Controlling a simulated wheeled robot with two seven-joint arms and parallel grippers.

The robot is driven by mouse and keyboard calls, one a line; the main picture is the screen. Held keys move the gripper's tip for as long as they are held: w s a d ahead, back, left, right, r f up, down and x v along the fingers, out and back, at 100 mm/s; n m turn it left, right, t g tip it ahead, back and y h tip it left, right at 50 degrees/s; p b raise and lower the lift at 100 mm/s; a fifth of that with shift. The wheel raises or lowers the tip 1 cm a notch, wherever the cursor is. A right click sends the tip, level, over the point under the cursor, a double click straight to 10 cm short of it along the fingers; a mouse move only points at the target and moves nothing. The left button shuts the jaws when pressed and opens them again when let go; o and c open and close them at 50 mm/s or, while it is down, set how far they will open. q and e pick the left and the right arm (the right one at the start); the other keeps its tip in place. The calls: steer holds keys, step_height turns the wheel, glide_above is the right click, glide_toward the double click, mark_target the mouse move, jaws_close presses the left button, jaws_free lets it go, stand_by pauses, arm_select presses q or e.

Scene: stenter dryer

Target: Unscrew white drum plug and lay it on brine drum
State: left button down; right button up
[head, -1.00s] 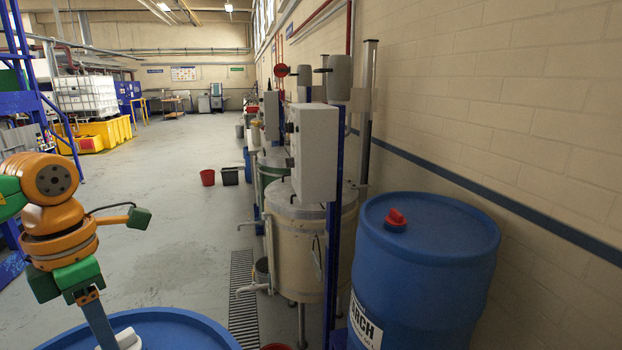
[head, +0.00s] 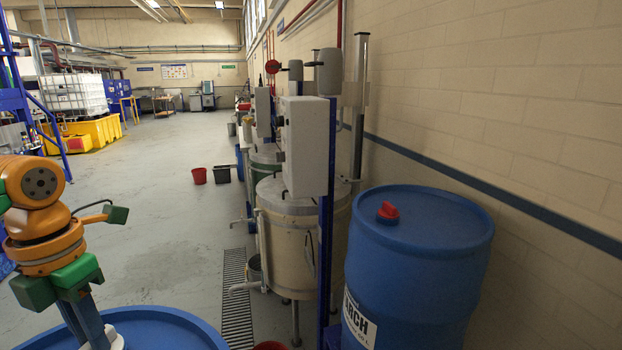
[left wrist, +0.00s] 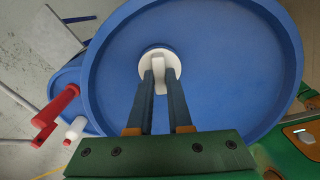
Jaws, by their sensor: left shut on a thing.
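The blue drum (head: 165,322) in the lower left of the head view has a raised rim, and its top fills much of the left wrist view (left wrist: 225,65). The white drum plug (left wrist: 147,55) is a round disc with a raised bar, seated on the drum top inside the rim. My left gripper (left wrist: 160,76) is shut on the plug's bar, a finger on each side. In the head view the plug (head: 117,341) is partly cut off at the bottom edge, beside my left gripper (head: 92,341). My right gripper is not in view.
A second blue drum (head: 420,265) with a red plug (head: 388,211) stands by the right wall. A cream tank (head: 290,235) and a white box (head: 306,147) stand between. A red handle (left wrist: 55,115) shows beside the drum. Open floor (head: 165,240) lies ahead.

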arm_select(q)
steer(key=n, duration=0.4)
steer(key=shift+n, duration=0.8)
steer(key=shift+n+b, duration=0.3)
steer(key=shift+n, duration=0.9)
steer(key=shift+r+n, duration=0.1)
steer(key=shift+n, duration=1.3)
steer(key=shift+n+p, duration=0.4)
steer(key=shift+n, duration=0.7)
steer(key=n, duration=0.2)
steer(key=shift+n, duration=0.4)
